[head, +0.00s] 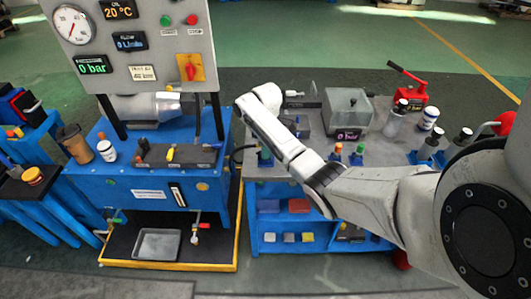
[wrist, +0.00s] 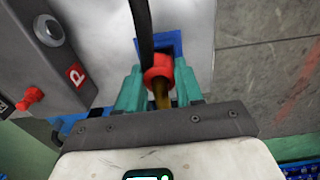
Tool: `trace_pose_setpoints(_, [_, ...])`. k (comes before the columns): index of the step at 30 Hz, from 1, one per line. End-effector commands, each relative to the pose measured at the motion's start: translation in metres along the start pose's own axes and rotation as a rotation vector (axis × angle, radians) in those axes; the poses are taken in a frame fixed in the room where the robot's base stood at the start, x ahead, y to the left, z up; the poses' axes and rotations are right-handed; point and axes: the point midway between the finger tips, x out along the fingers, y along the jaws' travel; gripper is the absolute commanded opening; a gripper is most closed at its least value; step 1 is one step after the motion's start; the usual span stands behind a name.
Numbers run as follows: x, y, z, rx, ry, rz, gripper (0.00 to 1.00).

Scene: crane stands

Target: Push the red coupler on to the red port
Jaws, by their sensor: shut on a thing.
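In the wrist view, my gripper (wrist: 158,88) has its teal fingers shut on the red coupler (wrist: 158,68), a red collar with a brass-coloured end toward me. A black hose (wrist: 142,22) runs up past the coupler. The red port (wrist: 30,98) is a small red stub on a grey block at the left, beside a red label with a white P (wrist: 76,75). The coupler is apart from the port, to its right in the picture. In the head view my arm reaches over the bench gap, and I cannot make out the coupler or port.
A grey round fitting (wrist: 48,30) sits on the same block. In the head view, a blue test bench (head: 150,195) with a gauge panel (head: 135,45) stands left. A trolley (head: 375,150) on the right carries a clear-lidded box (head: 348,108) and a red hand pump (head: 410,90).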

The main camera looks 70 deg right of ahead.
Motion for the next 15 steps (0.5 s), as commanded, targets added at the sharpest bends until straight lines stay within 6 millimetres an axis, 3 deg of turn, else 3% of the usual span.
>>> trace_pose_setpoints(6, [0.0001,-0.0001,-0.0001,0.000,0.000,0.000,0.01])
trace_pose_setpoints(15, [-0.0078,0.0001,-0.0002,0.000,0.000,0.000,0.00])
